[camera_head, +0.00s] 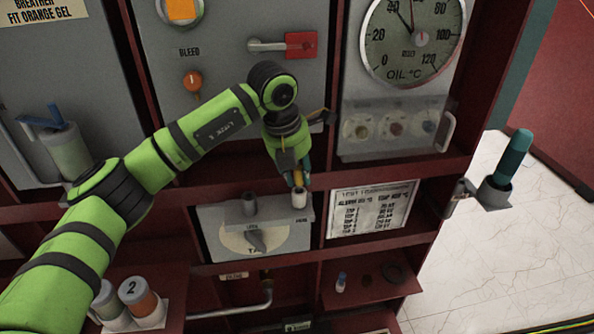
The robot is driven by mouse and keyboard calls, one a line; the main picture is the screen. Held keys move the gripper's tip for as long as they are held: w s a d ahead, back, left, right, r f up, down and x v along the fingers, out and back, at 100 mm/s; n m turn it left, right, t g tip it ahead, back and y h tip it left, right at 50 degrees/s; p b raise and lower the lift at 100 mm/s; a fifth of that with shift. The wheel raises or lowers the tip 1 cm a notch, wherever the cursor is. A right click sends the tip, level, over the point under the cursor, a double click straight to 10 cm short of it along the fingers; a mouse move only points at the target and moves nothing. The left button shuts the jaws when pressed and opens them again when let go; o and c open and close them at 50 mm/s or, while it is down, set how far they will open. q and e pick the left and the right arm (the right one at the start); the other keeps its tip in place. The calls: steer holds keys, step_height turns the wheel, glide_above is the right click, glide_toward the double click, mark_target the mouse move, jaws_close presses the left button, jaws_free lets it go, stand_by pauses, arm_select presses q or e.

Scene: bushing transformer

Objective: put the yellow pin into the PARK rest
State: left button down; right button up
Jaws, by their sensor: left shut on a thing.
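My left gripper (297,181) comes in from the left and points down, shut on the yellow pin (298,177). Only a small yellow part of the pin shows between the dark fingers. The PARK rest (299,200) is a short pale upright cylinder at the right of the grey panel with the dial. The pin is right over its mouth in the picture. I cannot tell whether the pin's lower end is inside the rest or just above it. My right gripper is not in view.
A dial (256,240) sits on the panel below the rests. A printed plate (372,209) is to the right. The large oil gauge (412,38) and glass-covered box (395,128) are above right. A teal-handled tool (514,155) stands in a holder at far right.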

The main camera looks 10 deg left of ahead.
arm_select(q)
steer(key=shift+f, duration=0.4)
steer(key=c, duration=0.9)
jaws_free()
steer(key=shift+r, duration=0.1)
steer(key=shift+c, duration=0.2)
steer(key=v, duration=1.2)
steer(key=shift+d, duration=0.1)
